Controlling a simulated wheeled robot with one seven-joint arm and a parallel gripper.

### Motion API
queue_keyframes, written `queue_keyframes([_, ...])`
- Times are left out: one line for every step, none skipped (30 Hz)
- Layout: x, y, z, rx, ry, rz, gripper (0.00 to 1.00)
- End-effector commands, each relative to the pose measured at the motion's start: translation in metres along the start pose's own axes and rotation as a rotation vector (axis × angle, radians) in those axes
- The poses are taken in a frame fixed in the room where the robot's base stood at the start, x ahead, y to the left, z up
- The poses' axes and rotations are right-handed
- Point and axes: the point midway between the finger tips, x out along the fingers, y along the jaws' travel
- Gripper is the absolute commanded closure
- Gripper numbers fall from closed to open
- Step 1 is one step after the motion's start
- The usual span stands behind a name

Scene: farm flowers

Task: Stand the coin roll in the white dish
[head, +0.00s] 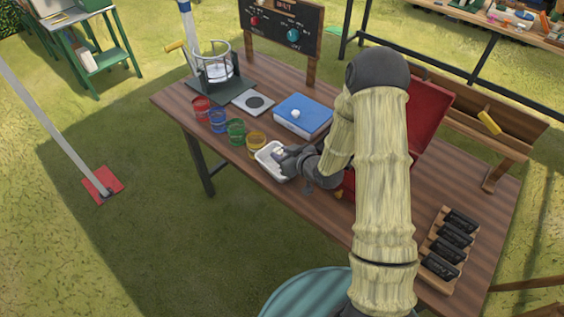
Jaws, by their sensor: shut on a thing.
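The white dish (266,164) is a small rectangular tray near the front edge of the wooden table. My gripper (282,156) reaches in from the right, over the dish. It is shut on a small pale-purple thing (279,153), which seems to be the coin roll. Most of this thing is hidden by the dark fingers. I cannot tell whether it touches the dish floor or how upright it is.
An open red box (428,112) is partly behind my arm. A rack of dark rolls (450,242) lies at right.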

Motion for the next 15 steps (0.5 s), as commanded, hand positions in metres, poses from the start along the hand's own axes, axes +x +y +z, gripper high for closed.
queue_keyframes([0.0,0.0,0.0,0.0,0.001,-0.001,0.96])
queue_keyframes([0.0,0.0,0.0,0.0,0.001,-0.001,0.96])
queue_keyframes([0.001,-0.001,0.0,0.0,0.0,-0.001,0.96])
queue_keyframes([0.001,-0.001,0.002,0.001,0.0,-0.001,0.96])
queue_keyframes([0.002,-0.001,0.004,0.001,-0.001,-0.001,0.96])
queue_keyframes([0.003,-0.001,0.007,0.002,-0.002,-0.002,0.96])
queue_keyframes([0.005,-0.001,0.01,0.002,-0.002,-0.002,0.96])
queue_keyframes([0.006,-0.001,0.013,0.003,-0.002,-0.001,0.96])
queue_keyframes([0.009,-0.001,0.019,0.004,-0.003,-0.002,0.96])
queue_keyframes([0.01,-0.001,0.022,0.003,-0.003,-0.002,0.96])
queue_keyframes([0.012,-0.001,0.026,0.003,-0.003,-0.002,0.96])
queue_keyframes([0.014,-0.001,0.03,0.002,-0.001,-0.002,0.96])
queue_keyframes([0.016,-0.001,0.032,0.002,-0.001,-0.002,0.96])
queue_keyframes([0.017,-0.001,0.035,0.002,-0.001,-0.002,0.96])
queue_keyframes([0.018,-0.001,0.036,0.001,-0.001,-0.001,0.96])
